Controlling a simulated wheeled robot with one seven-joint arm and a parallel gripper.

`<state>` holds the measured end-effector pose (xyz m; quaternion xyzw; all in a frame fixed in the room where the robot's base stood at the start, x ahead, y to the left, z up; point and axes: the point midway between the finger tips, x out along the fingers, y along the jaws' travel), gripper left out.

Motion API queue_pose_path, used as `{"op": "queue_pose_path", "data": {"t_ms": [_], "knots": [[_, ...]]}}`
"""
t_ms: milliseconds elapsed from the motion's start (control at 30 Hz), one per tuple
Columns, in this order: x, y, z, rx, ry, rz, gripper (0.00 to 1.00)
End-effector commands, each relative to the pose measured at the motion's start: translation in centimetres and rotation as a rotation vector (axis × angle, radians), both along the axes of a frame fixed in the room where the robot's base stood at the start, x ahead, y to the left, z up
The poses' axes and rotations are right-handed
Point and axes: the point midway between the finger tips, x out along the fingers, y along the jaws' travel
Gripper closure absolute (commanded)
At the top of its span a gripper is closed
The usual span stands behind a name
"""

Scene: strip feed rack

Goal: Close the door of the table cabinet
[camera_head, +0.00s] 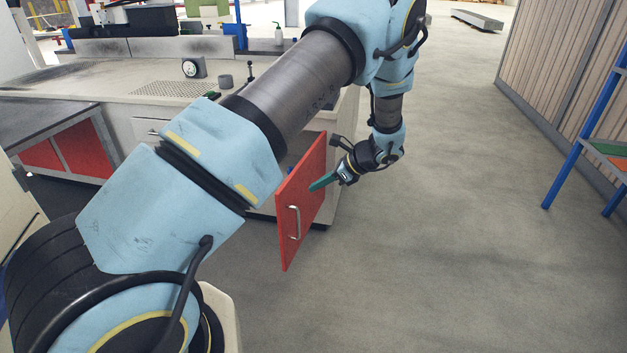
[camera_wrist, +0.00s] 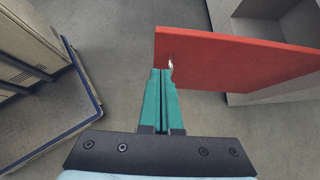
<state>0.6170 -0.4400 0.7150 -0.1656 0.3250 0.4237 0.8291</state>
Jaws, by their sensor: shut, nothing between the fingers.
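The red cabinet door (camera_head: 301,200) stands swung open from the table cabinet (camera_head: 335,165), with a metal handle (camera_head: 294,222) on its outer face. In the wrist view the red door (camera_wrist: 235,62) crosses the upper right, and its handle (camera_wrist: 171,66) shows near the fingertips. My gripper (camera_head: 318,184) has green fingers, shut and empty, at the right side of the door in the head view. The fingers also show in the wrist view (camera_wrist: 161,85), pointing at the door's near end. I cannot tell whether they touch it. The cabinet's grey opening (camera_wrist: 270,20) is partly seen beyond the door.
The bench top (camera_head: 130,85) holds a dial gauge (camera_head: 193,67) and small items. A blue-framed rack (camera_head: 580,140) stands at the right. A grey unit with a blue-edged base (camera_wrist: 45,75) is at the wrist view's left. The floor right of the door (camera_head: 430,230) is clear.

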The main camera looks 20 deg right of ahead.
Motion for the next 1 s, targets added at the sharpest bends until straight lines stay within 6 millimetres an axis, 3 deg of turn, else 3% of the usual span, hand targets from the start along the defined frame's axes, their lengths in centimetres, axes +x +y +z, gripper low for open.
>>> {"op": "queue_pose_path", "data": {"t_ms": [333, 600, 1000], "knots": [[3.1, 4.5, -4.6, 0.001, 0.002, 0.004, 1.00], [4.9, 7.0, -4.4, 0.000, 0.000, 0.004, 1.00], [5.2, 7.3, -4.5, -0.001, 0.000, 0.002, 1.00]]}}
